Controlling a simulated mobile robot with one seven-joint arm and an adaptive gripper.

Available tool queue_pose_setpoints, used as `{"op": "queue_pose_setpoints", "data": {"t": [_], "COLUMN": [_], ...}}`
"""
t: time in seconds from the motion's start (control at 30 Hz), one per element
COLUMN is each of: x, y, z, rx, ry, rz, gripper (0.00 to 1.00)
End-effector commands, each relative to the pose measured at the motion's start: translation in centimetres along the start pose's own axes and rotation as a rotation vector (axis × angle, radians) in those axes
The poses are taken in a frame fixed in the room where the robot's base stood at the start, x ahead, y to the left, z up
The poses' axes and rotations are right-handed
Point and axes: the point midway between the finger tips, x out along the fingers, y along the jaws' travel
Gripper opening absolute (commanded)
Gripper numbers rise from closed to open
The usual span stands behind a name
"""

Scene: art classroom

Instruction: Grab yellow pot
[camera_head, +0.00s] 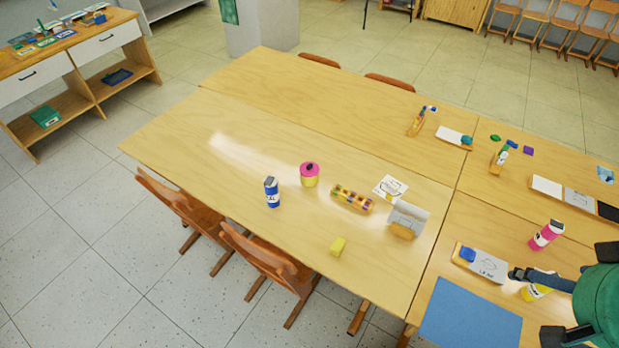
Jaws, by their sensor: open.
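A yellow-and-white container (537,293) is on the right table, partly hidden behind my dark arm parts. I cannot tell its full shape or which of these two is the yellow pot. My gripper (519,274) is at the lower right, seen in part, with a dark finger across the yellow-and-white container. It is open, and I cannot tell whether it touches the container.
A pink bottle (546,235) and a blue sheet (469,314) are near my arm. The long table's left part is clear.

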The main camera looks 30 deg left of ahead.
Motion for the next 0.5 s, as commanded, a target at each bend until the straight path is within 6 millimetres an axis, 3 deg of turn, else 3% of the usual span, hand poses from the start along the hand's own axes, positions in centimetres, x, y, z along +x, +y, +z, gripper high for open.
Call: {"op": "queue_pose_setpoints", "data": {"t": [0.17,0.5], "x": [0.6,2.9], "y": [-0.7,-3.9], "z": [-2.2,-9.0], "rx": [-0.002,-0.003], "ry": [-0.012,-0.037], "rz": [-0.003,-0.007], "gripper": [0.88,0.88]}}
